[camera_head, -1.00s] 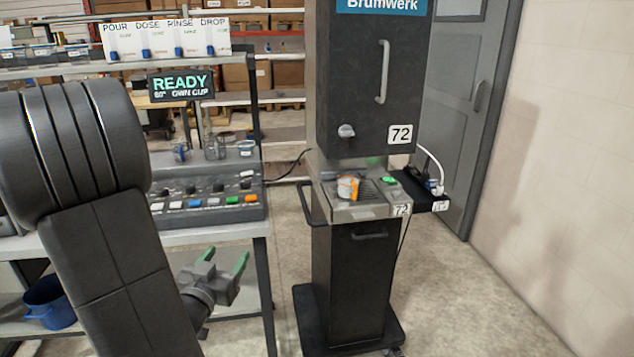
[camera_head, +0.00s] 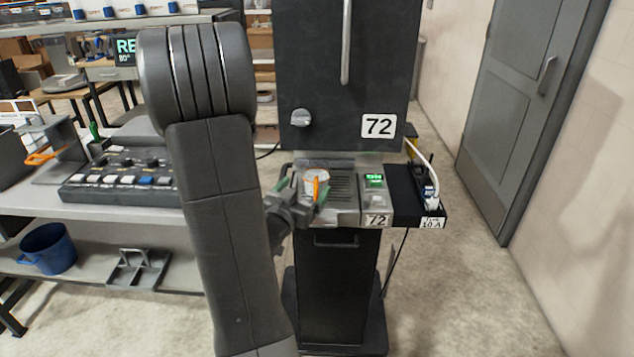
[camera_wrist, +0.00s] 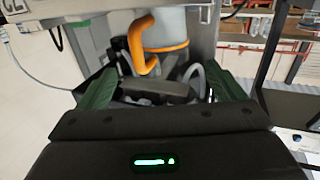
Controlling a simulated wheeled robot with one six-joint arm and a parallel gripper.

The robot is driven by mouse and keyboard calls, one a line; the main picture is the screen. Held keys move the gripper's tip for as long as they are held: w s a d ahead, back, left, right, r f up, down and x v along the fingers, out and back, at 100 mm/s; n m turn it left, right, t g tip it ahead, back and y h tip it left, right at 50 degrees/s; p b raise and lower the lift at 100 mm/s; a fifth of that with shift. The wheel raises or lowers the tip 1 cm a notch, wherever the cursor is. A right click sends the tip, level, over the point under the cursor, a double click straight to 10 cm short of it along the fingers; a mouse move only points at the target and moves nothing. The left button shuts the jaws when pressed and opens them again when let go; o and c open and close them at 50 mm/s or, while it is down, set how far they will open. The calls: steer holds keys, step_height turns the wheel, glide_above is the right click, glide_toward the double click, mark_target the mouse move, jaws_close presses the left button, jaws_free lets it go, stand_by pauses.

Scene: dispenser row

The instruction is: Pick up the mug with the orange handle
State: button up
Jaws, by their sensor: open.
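The mug (camera_head: 316,178) is whitish with an orange handle that faces me. It stands on the metal tray of the dark dispenser marked 72. My gripper (camera_head: 303,190) is open just in front of the mug, with its green fingertips apart near it. In the wrist view the mug (camera_wrist: 165,28) is at the top, with an orange band and its orange handle (camera_wrist: 138,45) hanging down between the open fingers (camera_wrist: 160,80). I cannot tell whether a finger touches the handle.
The dispenser's dark upper housing (camera_head: 340,60) overhangs the tray. A black side shelf (camera_head: 415,195) with cables and a small device is on the right. A workbench with a control panel (camera_head: 125,175) stands left. Open floor (camera_head: 460,300) lies on the right.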

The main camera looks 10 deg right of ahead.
mark_target(311, 176)
steer(key=shift+p+x, duration=0.8)
steer(key=shift+x, duration=2.4)
steer(key=shift+w+a+r, duration=0.1)
steer(key=shift+a+r, duration=0.1)
steer(key=c, duration=1.3)
steer(key=shift+r, duration=0.1)
